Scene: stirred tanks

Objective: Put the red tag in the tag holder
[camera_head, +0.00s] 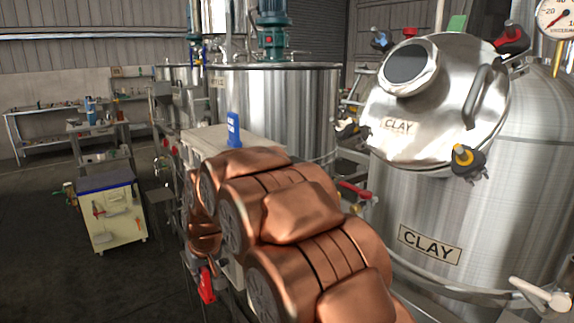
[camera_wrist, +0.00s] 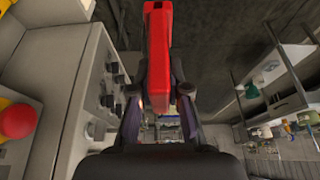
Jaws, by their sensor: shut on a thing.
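The red tag (camera_wrist: 157,45) is a long red block, held between the two dark fingers of my gripper (camera_wrist: 160,78) in the wrist view. In the head view a red piece (camera_head: 207,286), which looks like the same tag, hangs below the end of my arm. My gripper is mostly hidden there behind my copper-coloured arm links. I cannot pick out the tag holder for certain in either view. The tag is apart from the panel at left in the wrist view.
A grey panel with black knobs (camera_wrist: 106,85) and a red button (camera_wrist: 15,121) is close at left. A steel tank (camera_head: 430,256) labelled CLAY stands right. A blue item (camera_head: 233,130) stands on a pale box. A cream cart (camera_head: 112,215) stands left, with open floor around it.

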